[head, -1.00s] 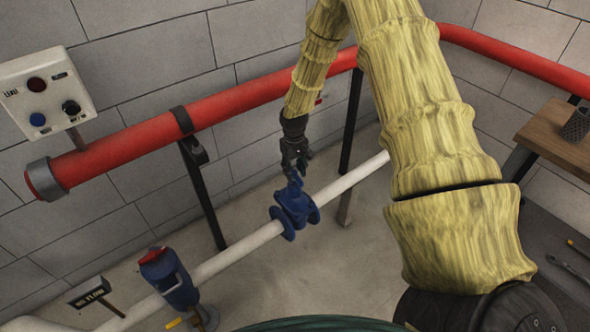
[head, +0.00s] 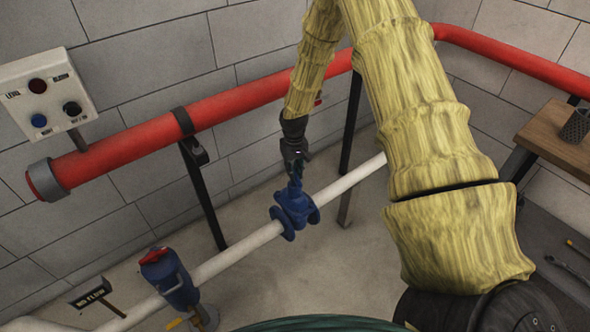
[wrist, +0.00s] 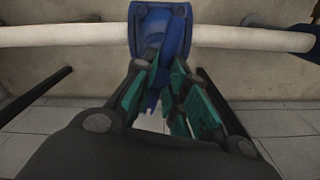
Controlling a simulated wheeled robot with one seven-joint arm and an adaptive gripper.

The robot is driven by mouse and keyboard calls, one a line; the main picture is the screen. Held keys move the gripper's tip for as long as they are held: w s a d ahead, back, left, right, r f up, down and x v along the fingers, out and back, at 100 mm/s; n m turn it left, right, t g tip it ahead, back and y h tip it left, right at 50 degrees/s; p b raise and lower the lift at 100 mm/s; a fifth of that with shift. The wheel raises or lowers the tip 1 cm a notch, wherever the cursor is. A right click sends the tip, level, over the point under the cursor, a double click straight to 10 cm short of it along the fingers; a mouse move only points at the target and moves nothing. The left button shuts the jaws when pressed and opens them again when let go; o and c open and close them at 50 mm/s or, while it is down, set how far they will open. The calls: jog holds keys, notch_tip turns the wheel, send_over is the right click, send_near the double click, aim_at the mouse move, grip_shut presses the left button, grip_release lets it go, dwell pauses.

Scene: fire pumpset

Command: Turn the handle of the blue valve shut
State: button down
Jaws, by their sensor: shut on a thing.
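The blue valve (head: 295,212) sits on the white pipe (head: 238,251) in the middle of the head view. It also shows at the top middle of the wrist view (wrist: 160,28). My gripper (head: 295,172) is right above the valve, pointing down at it. In the wrist view, my gripper's green-padded fingers (wrist: 165,100) are closed around the valve's blue handle (wrist: 152,75). Part of the handle is hidden between the fingers.
A red pipe (head: 235,102) runs along the wall behind my forearm. A blue device with a red top (head: 168,275) and a "NO FLOW" sign (head: 91,292) stand at lower left. A button box (head: 45,95) is at upper left. A wooden shelf (head: 550,135) is at right.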

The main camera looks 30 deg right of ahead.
jog(key=m+p, duration=0.1)
jog(key=m, duration=0.3)
jog(key=shift+d+r, duration=0.1)
jog(key=m+p, duration=0.1)
jog(key=m, duration=0.3)
jog(key=shift+m+p, duration=0.4)
jog(key=m+p, duration=0.1)
jog(key=m, duration=0.3)
jog(key=shift+d+m, duration=0.1)
jog(key=shift+m, duration=0.2)
jog(key=m+p, duration=0.1)
jog(key=m, duration=0.2)
jog(key=shift+m, duration=0.3)
jog(key=m+p, duration=0.1)
jog(key=m, duration=0.3)
jog(key=shift+m, duration=0.3)
jog(key=m+p, duration=0.1)
jog(key=m, duration=0.2)
jog(key=m+p, duration=0.1)
jog(key=m, duration=0.4)
jog(key=shift+m+p, duration=0.45)
jog(key=shift+m, duration=1.35)
